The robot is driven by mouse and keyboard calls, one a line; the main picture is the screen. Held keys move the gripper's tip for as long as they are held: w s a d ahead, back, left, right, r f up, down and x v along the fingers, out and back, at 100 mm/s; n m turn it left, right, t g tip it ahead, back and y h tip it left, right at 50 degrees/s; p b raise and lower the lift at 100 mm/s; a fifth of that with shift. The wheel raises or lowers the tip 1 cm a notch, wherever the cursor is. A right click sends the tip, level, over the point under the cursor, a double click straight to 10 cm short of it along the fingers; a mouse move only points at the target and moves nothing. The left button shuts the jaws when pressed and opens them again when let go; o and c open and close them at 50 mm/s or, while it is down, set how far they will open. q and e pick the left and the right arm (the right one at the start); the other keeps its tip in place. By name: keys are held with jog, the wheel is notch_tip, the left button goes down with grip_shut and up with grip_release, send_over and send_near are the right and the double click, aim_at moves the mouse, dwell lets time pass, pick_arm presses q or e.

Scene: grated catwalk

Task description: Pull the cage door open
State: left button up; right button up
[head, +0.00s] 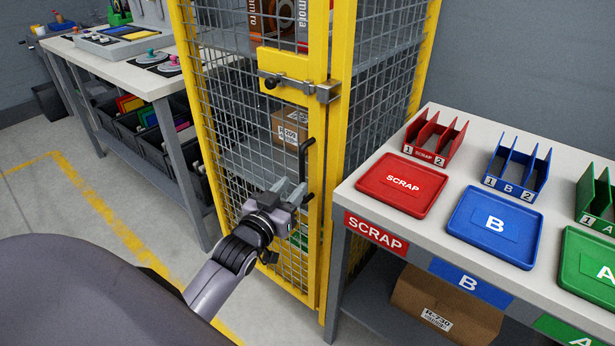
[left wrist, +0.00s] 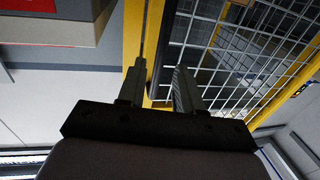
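The cage door (head: 245,140) is a yellow frame with wire mesh and looks closed against its yellow post (head: 340,150). A latch (head: 285,82) with a dark knob sits on its upper part; I cannot tell whether its bolt is engaged. A black vertical handle (head: 305,160) is on the door's right edge. My left gripper (head: 291,190) is at the handle's lower part. In the left wrist view the dark handle (left wrist: 168,50) passes between the two spread fingers of my left gripper (left wrist: 160,85), with a gap visible. My right gripper is not in view.
A workbench (head: 345,200) with red, blue and green trays and racks stands close right of the cage. A cardboard box (head: 445,310) is under it. Another bench (head: 130,75) stands left. The floor (head: 75,215) at the left front is clear. Boxes (head: 290,125) sit inside the cage.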

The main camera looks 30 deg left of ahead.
aim_at(301, 178)
pick_arm(q)
jog(key=shift+w+a, duration=0.15)
jog(key=shift+w, duration=1.25)
jog(key=shift+w+a, duration=0.15)
jog(key=shift+w, duration=1.2)
grip_shut()
